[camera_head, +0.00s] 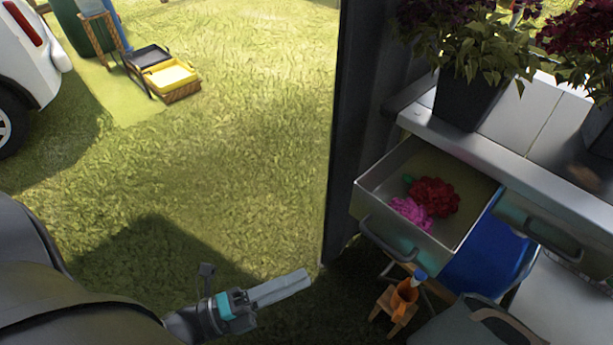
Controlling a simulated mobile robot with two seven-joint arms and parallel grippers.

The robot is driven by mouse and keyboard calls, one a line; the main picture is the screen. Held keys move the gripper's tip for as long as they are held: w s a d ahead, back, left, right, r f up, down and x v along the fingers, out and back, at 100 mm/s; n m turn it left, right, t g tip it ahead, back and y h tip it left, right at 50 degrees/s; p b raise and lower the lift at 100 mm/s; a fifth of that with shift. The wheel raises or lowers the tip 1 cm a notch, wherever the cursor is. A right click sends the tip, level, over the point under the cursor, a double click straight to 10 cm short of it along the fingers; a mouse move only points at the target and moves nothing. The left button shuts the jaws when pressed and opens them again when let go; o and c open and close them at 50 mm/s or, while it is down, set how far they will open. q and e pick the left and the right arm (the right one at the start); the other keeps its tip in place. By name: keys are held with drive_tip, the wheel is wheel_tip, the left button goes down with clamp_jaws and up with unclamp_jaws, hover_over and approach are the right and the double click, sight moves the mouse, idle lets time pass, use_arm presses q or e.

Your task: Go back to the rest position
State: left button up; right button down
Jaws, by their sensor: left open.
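My left gripper (275,289) is at the bottom of the head view, over the shaded grass. It is open, with nothing visible between its fingers, and stands apart from the drawer to its right. My left arm comes in from the lower left. I do not see my right gripper.
An open metal drawer (388,217) holds a red flower (434,196) and a pink flower (410,212). Potted plants stand on the counter (540,170) above. A dark post (352,130) rises left of the drawer. A white car (32,60) is upper left. Open grass lies between.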

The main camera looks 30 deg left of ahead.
use_arm(q)
drive_tip(key=a+f+n+g+y+p, duration=0.1)
drive_tip(key=a+f+n+y, duration=0.1)
drive_tip(key=f+n+y, duration=0.3)
drive_tip(key=w+a+f+n+g+y+p, duration=0.1)
drive_tip(key=a+f+n+y+p, duration=0.15)
drive_tip(key=f+n, duration=0.45)
drive_tip(key=a+f+n+g+y+p, duration=0.1)
drive_tip(key=a+f+n+g+y, duration=0.2)
drive_tip(key=f, duration=0.4)
drive_tip(key=s+a+f+n+g+y+p, duration=0.1)
drive_tip(key=s+f+n+g, duration=0.6)
drive_tip(key=s, duration=0.8)
wheel_tip(320, 180, down, 5)
drive_tip(key=n+y+p, duration=0.1)
drive_tip(key=n+y, duration=0.1)
drive_tip(key=shift+n+g, duration=0.4)
use_arm(e)
drive_tip(key=s+d+f, duration=0.6)
drive_tip(key=s+d, duration=0.1)
drive_tip(key=s, duration=0.3)
drive_tip(key=shift+h, duration=0.4)
